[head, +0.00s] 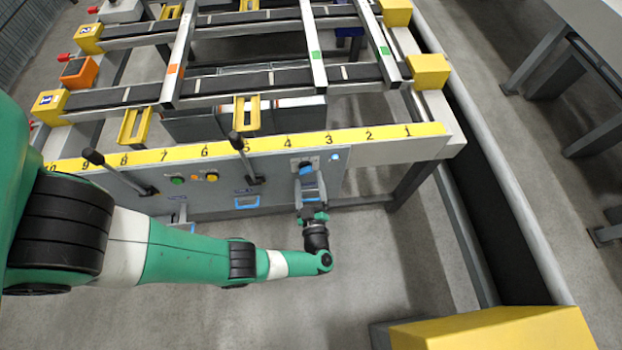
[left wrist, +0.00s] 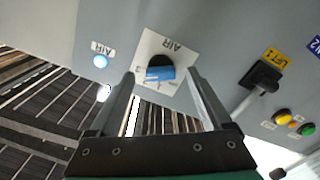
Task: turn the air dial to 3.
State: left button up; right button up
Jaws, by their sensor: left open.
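The air dial (left wrist: 160,73) is a blue knob on a black hub. It sits on a white plate lettered AIR on the grey panel. The head view shows the blue dial (head: 306,170) too, partly covered by my gripper. My left gripper (head: 310,182) is open in front of the panel. In the left wrist view its two fingers (left wrist: 159,80) stand on either side of the blue knob; I cannot tell if they touch it. The number the dial points to is too small to read. My right gripper is not in view.
A black-knobbed LIFT 1 lever (left wrist: 263,77) and yellow and green buttons (left wrist: 283,117) are on the same panel. A yellow numbered strip (head: 270,144) runs above. The floor in front is clear.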

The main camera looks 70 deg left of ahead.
pick_arm(q)
jog(key=v, duration=0.9)
